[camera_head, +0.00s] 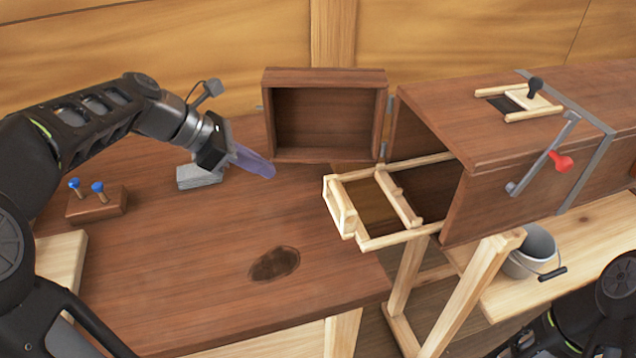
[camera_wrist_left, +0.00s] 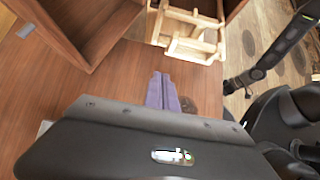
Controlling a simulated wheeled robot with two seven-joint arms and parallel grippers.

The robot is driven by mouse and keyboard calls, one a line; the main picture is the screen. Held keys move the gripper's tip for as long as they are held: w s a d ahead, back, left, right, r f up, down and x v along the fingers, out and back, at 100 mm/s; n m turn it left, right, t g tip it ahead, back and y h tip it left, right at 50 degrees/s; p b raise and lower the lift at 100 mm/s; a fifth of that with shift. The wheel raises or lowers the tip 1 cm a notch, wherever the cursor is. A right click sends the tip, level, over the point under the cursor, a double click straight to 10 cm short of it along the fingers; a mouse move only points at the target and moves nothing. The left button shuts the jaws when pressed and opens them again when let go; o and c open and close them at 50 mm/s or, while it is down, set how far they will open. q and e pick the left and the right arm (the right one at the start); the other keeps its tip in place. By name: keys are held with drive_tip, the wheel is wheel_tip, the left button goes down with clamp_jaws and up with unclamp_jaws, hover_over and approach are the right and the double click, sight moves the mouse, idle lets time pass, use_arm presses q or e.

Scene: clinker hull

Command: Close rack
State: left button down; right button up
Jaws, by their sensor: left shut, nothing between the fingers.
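The rack (camera_head: 365,240) is a pale wooden frame that sticks out of the open end of a long brown wooden box (camera_head: 515,120). Its front end hangs out towards the table, so it stands pulled out. It also shows at the top of the left wrist view (camera_wrist_left: 190,42). My left gripper (camera_head: 268,168) has purple fingers, shut and empty, above the table to the left of the rack and apart from it. The fingers also show in the left wrist view (camera_wrist_left: 161,88). My right arm shows at the lower right; its gripper is out of view.
The box's door (camera_head: 328,115) stands swung open behind the table. A block with blue knobs (camera_head: 97,203) and a grey block (camera_head: 200,177) are on the brown table (camera_head: 190,290). A bucket (camera_head: 530,252) stands below the box. The table's middle is clear.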

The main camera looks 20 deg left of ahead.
sight(387, 172)
use_arm(q)
drive_tip(key=shift+f, duration=0.1)
drive_tip(key=x, duration=1)
drive_tip(key=shift+w+d+p, duration=0.2)
drive_tip(key=shift+w+d, duration=0.4)
drive_tip(key=shift+d, duration=0.25)
drive_tip(key=shift+w+d+p, duration=0.15)
drive_tip(key=shift+w+d, duration=0.4)
drive_tip(key=shift+d, duration=0.3)
drive_tip(key=shift+w+d+r+p, duration=0.2)
drive_tip(key=shift+w+d+p, duration=0.05)
drive_tip(key=shift+d+p, duration=0.1)
drive_tip(key=w+d+p, duration=0.2)
drive_tip(key=d, duration=0.1)
drive_tip(key=w+d+p, duration=0.2)
drive_tip(key=w+d, duration=0.1)
drive_tip(key=d, duration=0.1)
drive_tip(key=w+d+p, duration=0.2)
drive_tip(key=d+p, duration=0.1)
drive_tip(key=shift+w+d, duration=0.4)
drive_tip(key=shift+s, duration=0.1)
